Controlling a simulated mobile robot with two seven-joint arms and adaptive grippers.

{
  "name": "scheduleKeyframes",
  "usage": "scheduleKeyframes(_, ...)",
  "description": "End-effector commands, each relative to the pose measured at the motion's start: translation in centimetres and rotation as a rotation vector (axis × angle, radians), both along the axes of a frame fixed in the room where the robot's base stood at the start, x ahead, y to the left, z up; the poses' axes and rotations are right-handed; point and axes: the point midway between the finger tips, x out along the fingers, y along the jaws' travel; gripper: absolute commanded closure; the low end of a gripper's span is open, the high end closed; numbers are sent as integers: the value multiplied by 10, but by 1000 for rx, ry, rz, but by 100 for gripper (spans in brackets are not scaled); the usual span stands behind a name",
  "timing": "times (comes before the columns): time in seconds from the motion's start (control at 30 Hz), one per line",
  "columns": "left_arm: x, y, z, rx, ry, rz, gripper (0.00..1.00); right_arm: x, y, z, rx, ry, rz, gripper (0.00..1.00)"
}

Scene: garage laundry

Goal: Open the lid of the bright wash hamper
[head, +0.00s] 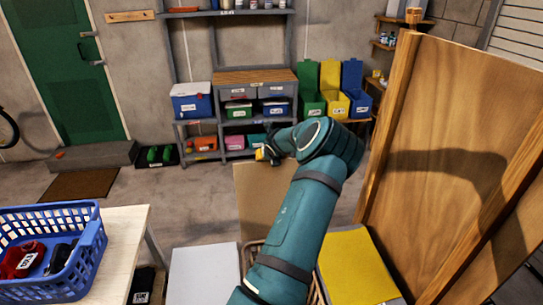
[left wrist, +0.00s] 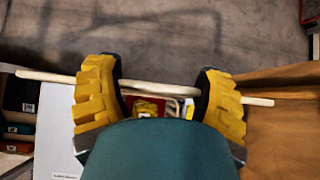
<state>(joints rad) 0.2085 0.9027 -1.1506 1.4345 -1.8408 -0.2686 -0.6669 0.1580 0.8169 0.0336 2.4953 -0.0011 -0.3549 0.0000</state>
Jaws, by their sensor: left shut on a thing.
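The middle hamper (head: 251,252) is a woven basket, mostly hidden behind my left arm in the head view. Its tan lid (head: 262,200) stands raised, nearly upright, and shows edge-on in the left wrist view (left wrist: 50,76). My left gripper (head: 266,154) is at the lid's upper edge. In the left wrist view its yellow fingers (left wrist: 160,88) are on either side of the pale edge, shut on the lid. Red and yellow contents (left wrist: 152,107) show below it in the hamper. No label naming this hamper is readable. My right gripper is in neither view.
A white lid (head: 204,275) lies left of the hamper and a yellow lid (head: 358,266) right of it. A tall wooden panel (head: 455,150) stands at right. A blue basket (head: 85,250) sits on a table at left. Floor behind is open.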

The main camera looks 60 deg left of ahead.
Motion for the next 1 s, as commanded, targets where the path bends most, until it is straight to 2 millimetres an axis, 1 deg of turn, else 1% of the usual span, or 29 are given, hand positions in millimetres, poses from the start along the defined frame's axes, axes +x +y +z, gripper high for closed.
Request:
scheduleKeyframes(0.07,-1,-1,-3,-4,3,1,71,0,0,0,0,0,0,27)
scheduleKeyframes(0.1,-1,-1,-3,-4,3,1,12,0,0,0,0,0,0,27)
scheduleKeyframes(0.13,-1,-1,-3,-4,3,1,1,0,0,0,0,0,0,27)
scheduleKeyframes(0.43,0,-1,0,-2,1,0,0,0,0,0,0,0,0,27)
scheduleKeyframes(0.57,-2,-7,7,-1,-1,0,0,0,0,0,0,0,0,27)
scheduleKeyframes(1.0,-22,-58,63,-3,-2,-1,0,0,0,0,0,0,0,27)
